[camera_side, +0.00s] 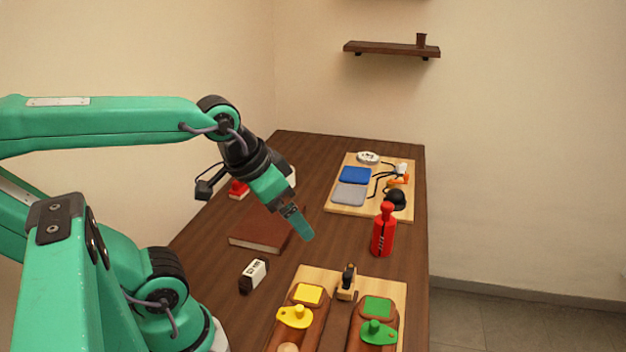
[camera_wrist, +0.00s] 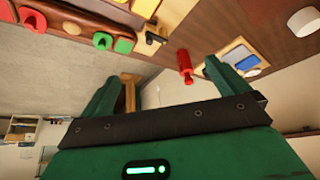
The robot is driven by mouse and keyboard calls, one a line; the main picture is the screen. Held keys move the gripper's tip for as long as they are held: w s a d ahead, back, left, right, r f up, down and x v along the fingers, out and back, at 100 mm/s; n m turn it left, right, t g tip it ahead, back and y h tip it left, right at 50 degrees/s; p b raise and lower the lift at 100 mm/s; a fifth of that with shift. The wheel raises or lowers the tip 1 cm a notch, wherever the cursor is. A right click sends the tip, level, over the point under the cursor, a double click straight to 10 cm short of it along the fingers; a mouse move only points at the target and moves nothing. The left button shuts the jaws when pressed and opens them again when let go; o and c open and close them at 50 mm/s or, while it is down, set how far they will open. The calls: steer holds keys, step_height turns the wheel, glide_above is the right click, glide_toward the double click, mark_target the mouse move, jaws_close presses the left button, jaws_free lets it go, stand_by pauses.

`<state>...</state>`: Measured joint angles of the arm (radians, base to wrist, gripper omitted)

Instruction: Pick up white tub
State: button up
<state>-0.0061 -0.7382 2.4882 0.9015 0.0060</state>
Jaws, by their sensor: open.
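The white tub, a short round white thing (camera_wrist: 304,22), lies at the upper right edge of the wrist view. In the side view a pale piece (camera_side: 292,176), probably the same tub, shows just behind my wrist, mostly hidden by it. My gripper (camera_side: 299,222) hangs above the table, tilted down to the right, over the area by the brown book. In the wrist view my gripper (camera_wrist: 162,70) has its two green fingers wide apart with nothing between them. The tub is apart from the fingers.
A brown book (camera_side: 262,228) lies below my gripper. A red bottle (camera_side: 383,232) stands to the right. A black-and-white block (camera_side: 253,275) and a board with yellow and green pieces (camera_side: 397,290) are in front. A board with blue and grey pads (camera_side: 343,211) lies at the back.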

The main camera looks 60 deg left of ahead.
steer(key=w+a+r+g+y, duration=0.1)
steer(key=w+a+r, duration=0.3)
steer(key=w+a, duration=0.55)
steer(key=w+a+f+g, duration=0.1)
steer(key=w+a+f, duration=0.1)
steer(key=w+a, duration=0.9)
steer(key=a+f, duration=0.5)
steer(key=a, duration=0.4)
steer(key=w+a+f+g, duration=0.1)
steer(key=a+f, duration=0.5)
steer(key=a, duration=0.3)
steer(key=a+f+g, duration=0.1)
steer(key=a+f, duration=0.4)
steer(key=a, duration=0.4)
steer(key=shift+w+a+f+n+y, duration=0.15)
steer(key=shift+a+f+n+y, duration=0.2)
steer(key=shift+n+y, duration=0.05)
steer(key=shift+a+f, duration=0.3)
steer(key=shift+a, duration=0.05)
steer(key=shift+x, duration=1.3)
steer(key=shift+f, duration=0.15)
steer(key=shift+x, duration=2.45)
